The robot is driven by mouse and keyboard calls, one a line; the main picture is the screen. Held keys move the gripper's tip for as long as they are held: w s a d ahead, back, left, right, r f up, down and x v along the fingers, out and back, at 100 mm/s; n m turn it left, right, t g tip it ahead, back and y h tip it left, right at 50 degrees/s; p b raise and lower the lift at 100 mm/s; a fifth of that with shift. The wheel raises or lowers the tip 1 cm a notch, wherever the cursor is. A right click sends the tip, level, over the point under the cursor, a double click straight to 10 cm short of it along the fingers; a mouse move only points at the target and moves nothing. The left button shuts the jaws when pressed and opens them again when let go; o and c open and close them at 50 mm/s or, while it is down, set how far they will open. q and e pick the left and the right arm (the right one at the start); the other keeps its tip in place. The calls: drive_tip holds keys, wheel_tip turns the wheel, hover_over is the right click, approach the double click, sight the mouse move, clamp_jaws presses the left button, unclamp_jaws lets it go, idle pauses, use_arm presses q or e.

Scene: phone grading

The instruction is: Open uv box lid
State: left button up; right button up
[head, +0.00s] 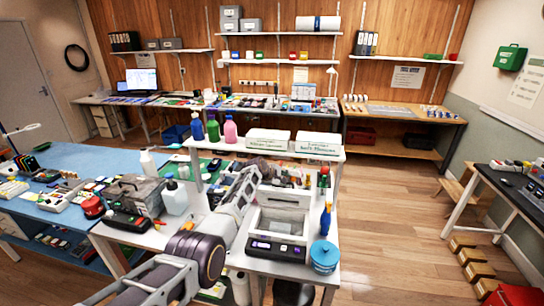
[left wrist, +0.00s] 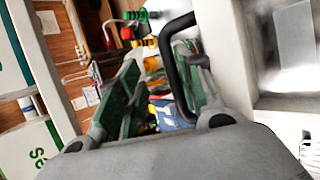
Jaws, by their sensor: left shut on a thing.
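The UV box (head: 275,248) is a white box with a dark front panel and a small lit display, on the white bench. Its top looks open, with a pale recess showing, and a pale lid panel (head: 285,196) stands at its back edge. My left gripper (head: 258,173) is at the back left of the box, partly lost among items behind it. In the left wrist view my left gripper (left wrist: 160,90) has a black bar handle (left wrist: 168,65) between its green-padded fingers and is shut on it. A silvery box interior (left wrist: 285,45) shows at right. My right gripper is out of view.
A blue round tub (head: 324,257) and a blue bottle (head: 325,220) stand close right of the box. A shelf with two labelled bins (head: 318,144) is behind.

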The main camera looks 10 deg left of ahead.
use_arm(q)
drive_tip(key=shift+o, duration=0.3)
drive_tip(key=a+r, duration=0.3)
drive_tip(key=r, duration=0.3)
drive_tip(key=shift+w+t+p, duration=0.2)
drive_tip(key=shift+t+p, duration=0.1)
drive_tip(key=shift+t, duration=0.1)
drive_tip(key=v, duration=0.2)
drive_tip(key=shift+s+r, duration=0.2)
drive_tip(key=shift+s, duration=0.1)
drive_tip(key=shift+c, duration=0.3)
drive_tip(key=shift+w+d, duration=0.2)
drive_tip(key=shift+w, duration=0.1)
wheel_tip(320, 180, up, 6)
drive_tip(key=s+a, duration=0.1)
drive_tip(key=a, duration=0.1)
drive_tip(key=shift+s, duration=0.4)
drive_tip(key=shift+a+f, duration=0.1)
drive_tip(key=shift+f, duration=0.1)
drive_tip(key=shift+s+r, duration=0.1)
